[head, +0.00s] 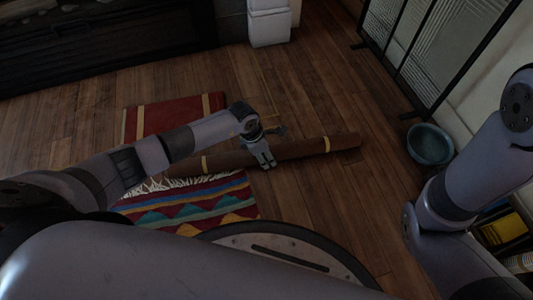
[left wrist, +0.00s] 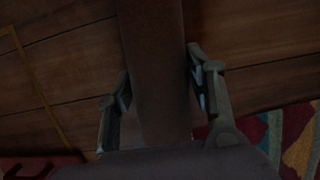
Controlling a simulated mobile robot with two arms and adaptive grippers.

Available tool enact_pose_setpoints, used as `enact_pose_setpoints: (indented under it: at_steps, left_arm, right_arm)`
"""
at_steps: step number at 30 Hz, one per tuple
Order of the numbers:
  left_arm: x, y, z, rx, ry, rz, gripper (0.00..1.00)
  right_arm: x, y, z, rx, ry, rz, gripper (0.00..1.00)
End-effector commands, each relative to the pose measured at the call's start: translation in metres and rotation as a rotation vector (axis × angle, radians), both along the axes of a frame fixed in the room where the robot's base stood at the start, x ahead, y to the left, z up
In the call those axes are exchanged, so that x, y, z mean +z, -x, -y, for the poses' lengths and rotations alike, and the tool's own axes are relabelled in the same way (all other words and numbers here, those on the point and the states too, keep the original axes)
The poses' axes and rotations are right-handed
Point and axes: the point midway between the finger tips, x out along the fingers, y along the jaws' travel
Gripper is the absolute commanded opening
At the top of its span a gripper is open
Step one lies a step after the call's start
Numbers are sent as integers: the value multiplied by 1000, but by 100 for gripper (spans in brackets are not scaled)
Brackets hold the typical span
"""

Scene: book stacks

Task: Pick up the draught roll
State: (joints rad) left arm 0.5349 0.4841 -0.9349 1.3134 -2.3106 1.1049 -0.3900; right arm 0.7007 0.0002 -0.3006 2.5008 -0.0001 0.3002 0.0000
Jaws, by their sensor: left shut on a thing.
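The draught roll is a long brown roll (head: 305,148) with yellow bands near its ends. It lies across the wooden floor and the edge of a patterned rug in the head view. My left gripper (head: 262,160) reaches down onto the roll near its middle. In the left wrist view the roll (left wrist: 155,65) runs between the two fingers of my left gripper (left wrist: 160,95), one on each side, and the gripper is shut on it. The far left part of the roll is partly hidden by my left arm. My right arm shows at the right, but its gripper is out of view.
A striped, fringed rug (head: 190,205) and a red rug piece (head: 165,117) lie at the left. A blue-green bowl (head: 430,144) stands at the right, near a dark-framed screen (head: 425,45). A white bin (head: 268,24) stands at the back.

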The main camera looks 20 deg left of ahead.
Motion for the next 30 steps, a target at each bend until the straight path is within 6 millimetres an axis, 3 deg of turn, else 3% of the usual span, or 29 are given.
enact_pose_setpoints:
  at_steps: [14, 23, 30]
  left_arm:
    - [0, -2, -2, 3, -2, 4, 1]
    - [2, -2, -1, 3, -1, 6, 0]
    - [21, -3, -1, 1, 0, 6, 0]
  right_arm:
    - [0, 0, 0, -1, 0, -1, 40]
    - [1, -1, 0, -1, 0, -1, 40]
    - [15, -1, 0, -1, 0, -2, 40]
